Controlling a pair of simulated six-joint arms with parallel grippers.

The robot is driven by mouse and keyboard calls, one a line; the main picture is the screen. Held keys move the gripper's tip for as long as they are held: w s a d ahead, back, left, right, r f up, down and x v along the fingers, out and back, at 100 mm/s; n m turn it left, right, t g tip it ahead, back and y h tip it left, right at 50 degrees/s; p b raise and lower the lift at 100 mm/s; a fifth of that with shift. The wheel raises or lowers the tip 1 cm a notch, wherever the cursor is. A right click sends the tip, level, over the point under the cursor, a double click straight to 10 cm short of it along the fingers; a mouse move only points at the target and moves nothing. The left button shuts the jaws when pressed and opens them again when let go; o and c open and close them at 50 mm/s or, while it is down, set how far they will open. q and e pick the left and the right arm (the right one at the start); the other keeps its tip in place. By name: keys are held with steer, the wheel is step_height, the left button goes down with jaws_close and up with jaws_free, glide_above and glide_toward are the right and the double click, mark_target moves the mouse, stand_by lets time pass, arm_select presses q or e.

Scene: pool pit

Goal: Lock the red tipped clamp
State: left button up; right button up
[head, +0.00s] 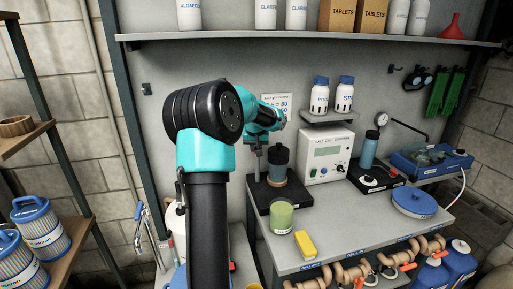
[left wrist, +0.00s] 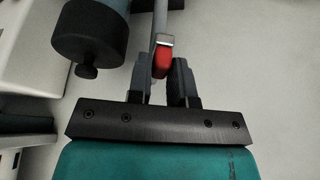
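The clamp's red tip (left wrist: 161,62) sits at the end of a grey lever in the left wrist view. My left gripper (left wrist: 160,88) has its two dark fingers close together on either side of the red tip, with a narrow gap that the tip's lower end fills. The fingers look closed on it, though contact is partly hidden. In the head view my left arm reaches from the bottom middle toward the back wall, and its gripper (head: 280,118) is small there; the clamp is not clearly visible. My right gripper is not in view.
A dark-lidded container (head: 279,163) stands on a black base below the left gripper. A white control box (head: 326,156) is to its right. A green cup (head: 281,217) and yellow sponge (head: 305,244) are on the bench front. A shelf (head: 310,38) runs above.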

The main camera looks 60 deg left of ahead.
arm_select(q)
jaws_close()
steer(key=shift+s+a, duration=0.1)
steer(key=shift+s+a+m+t+h, duration=0.3)
steer(key=shift+a+m+h, duration=0.6)
steer(key=shift+m, duration=1.45)
steer(key=shift+s+a+m+t+h, duration=0.3)
steer(key=shift+a+m+h, duration=0.55)
steer(key=shift+m, duration=1.55)
steer(key=shift+s+a+m+t+h, duration=0.3)
steer(key=shift+a+m+h, duration=0.6)
steer(key=shift+m, duration=1.45)
steer(key=shift+a, duration=0.1)
